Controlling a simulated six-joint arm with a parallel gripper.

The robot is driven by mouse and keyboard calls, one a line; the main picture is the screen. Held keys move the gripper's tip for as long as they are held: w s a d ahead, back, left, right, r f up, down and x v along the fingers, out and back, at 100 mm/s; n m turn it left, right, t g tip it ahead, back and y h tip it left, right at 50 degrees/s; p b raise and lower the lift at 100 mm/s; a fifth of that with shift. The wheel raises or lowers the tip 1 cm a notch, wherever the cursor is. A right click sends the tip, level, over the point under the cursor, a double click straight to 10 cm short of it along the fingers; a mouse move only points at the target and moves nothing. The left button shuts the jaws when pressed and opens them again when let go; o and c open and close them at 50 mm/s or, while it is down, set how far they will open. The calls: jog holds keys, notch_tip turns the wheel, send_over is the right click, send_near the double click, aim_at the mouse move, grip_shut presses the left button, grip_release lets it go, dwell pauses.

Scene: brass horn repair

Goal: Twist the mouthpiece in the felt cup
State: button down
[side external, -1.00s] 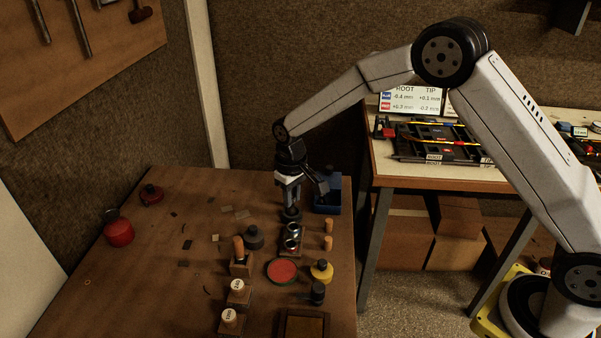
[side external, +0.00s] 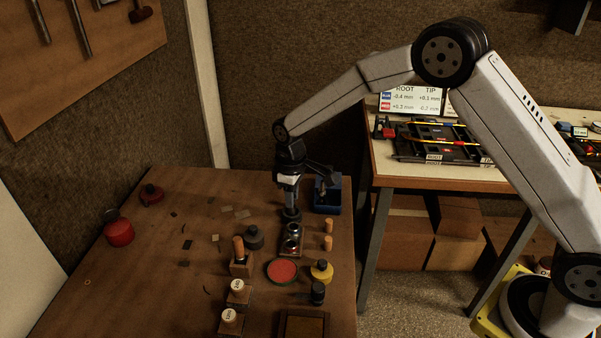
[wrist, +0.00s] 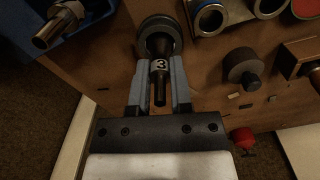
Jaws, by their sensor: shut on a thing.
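My gripper (side external: 291,207) points down at the back right of the brown bench, over the dark round felt cup (side external: 291,217). In the wrist view, my gripper's two fingers (wrist: 160,66) are shut on the mouthpiece (wrist: 160,90), a slim dark metal piece with a pale band marked "3". The mouthpiece's far end is toward the dark felt cup (wrist: 160,32); the fingertips and shadow hide how deep it sits.
A blue block (side external: 327,196) stands close to the right of my gripper; the wrist view shows a metal piece in it. A holder with shiny rings (side external: 292,240) stands just in front. A dark knob (side external: 254,237), a red round pad (side external: 281,271) and a yellow bottle (side external: 322,271) are nearby.

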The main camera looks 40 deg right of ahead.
jog(key=shift+n, duration=0.9)
jog(key=shift+m, duration=2)
jog(key=shift+m, duration=2.1)
jog(key=shift+m, duration=0.3)
jog(key=shift+m, duration=1.7)
